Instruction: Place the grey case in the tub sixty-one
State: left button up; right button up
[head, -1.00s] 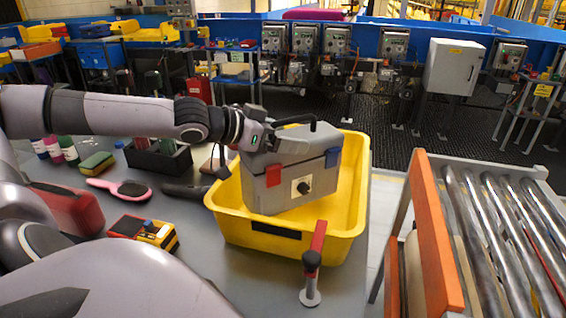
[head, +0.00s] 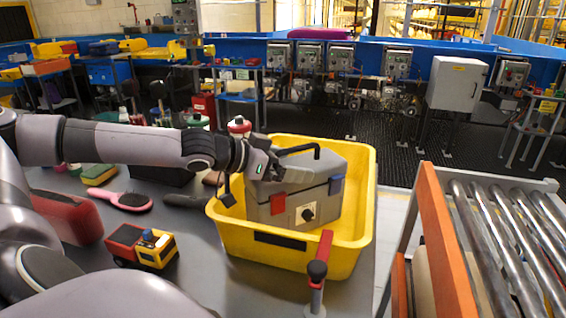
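The grey case (head: 328,203) has a black top handle, a red and a blue latch and a black knob on its front. It is upright inside the yellow tub (head: 240,237), its lower part hidden behind the tub's front wall. I cannot tell whether it touches the tub's floor. The tub carries a dark label with no number I can read. My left gripper (head: 277,169) is at the upper left of the case and appears shut on it; its fingertips are partly hidden. My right gripper is not in view.
On the grey table (head: 205,277) are a toy truck (head: 143,246), a pink brush (head: 120,200), a green-yellow sponge (head: 98,175) and several bottles. A red-topped post (head: 320,262) stands before the tub. A roller conveyor (head: 497,235) with an orange side rail (head: 446,245) is at the right.

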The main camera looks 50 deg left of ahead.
pick_arm(q)
jog(key=shift+s, duration=0.1)
jog(key=v, duration=1.1)
jog(key=shift+s+r+p, duration=0.2)
jog(key=shift+s+p, duration=0.1)
dwell(0.5)
